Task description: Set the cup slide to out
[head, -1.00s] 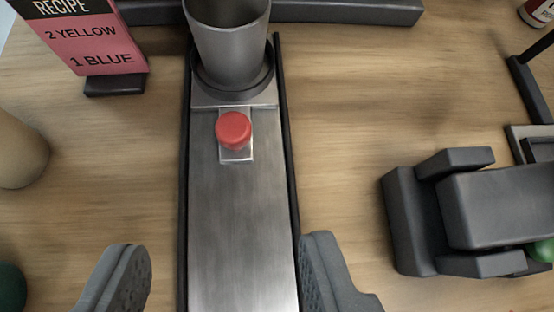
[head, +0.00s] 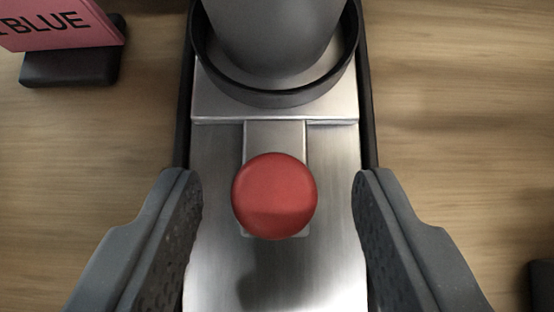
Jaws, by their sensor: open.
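The cup slide (head: 215,85) is a metal carriage on a long metal track (head: 215,255) with dark side rails. A red round knob (head: 274,195) stands on a tab at its near end. A grey cup (head: 275,35) sits in the slide's dark ring, its top cut off by the upper edge. My gripper (head: 279,185) is open, with one finger on each side of the knob and clear gaps between. The fingers touch neither side of the knob. A shadow falls on the track just below the knob.
A pink recipe card (head: 60,22) in a dark stand (head: 70,67) is at the upper left. Bare wooden table (head: 460,130) lies on both sides of the track. Part of a dark object (head: 543,285) shows at the lower right edge.

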